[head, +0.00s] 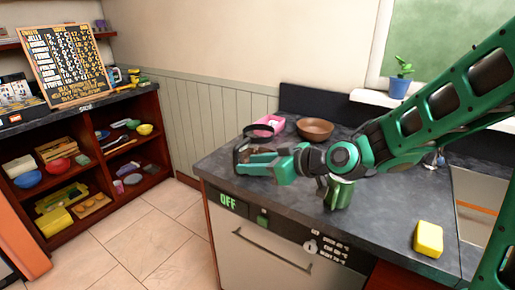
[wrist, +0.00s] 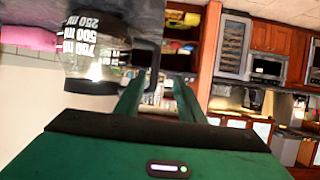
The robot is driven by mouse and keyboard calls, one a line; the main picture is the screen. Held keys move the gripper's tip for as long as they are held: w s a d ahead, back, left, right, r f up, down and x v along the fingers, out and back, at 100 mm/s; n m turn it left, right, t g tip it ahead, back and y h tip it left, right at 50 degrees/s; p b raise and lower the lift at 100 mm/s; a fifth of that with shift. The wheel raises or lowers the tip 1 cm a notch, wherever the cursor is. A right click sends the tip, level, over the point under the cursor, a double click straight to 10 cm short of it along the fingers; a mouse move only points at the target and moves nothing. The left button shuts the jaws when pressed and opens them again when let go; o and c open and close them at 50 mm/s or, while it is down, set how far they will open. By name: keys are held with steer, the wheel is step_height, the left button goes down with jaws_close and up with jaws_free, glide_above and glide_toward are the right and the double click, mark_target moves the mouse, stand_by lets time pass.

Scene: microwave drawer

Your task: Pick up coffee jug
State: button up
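The coffee jug (wrist: 95,45) is clear glass with white volume marks and a black handle (wrist: 154,58). It fills the upper left of the wrist view, upside down in that picture. In the head view the jug (head: 241,151) shows as a dark rim and outline near the left end of the grey counter, partly behind my gripper (head: 262,162). In the wrist view my gripper (wrist: 157,78) is open, with its two green fingers apart. The handle lies just ahead of the gap between the fingertips. I cannot tell whether they touch it.
A pink container (head: 268,122) and a brown bowl (head: 315,129) stand behind on the counter (head: 385,215). A yellow sponge-like block (head: 428,239) lies at the front right. A plant pot (head: 399,88) is on the sill.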

steer(key=x, duration=0.5)
steer(key=w+x, duration=0.1)
steer(key=x, duration=0.5)
steer(key=shift+w+r, duration=0.1)
steer(key=shift+c, duration=0.4)
jaws_close()
steer(key=shift+r, duration=0.1)
stand_by(0.9)
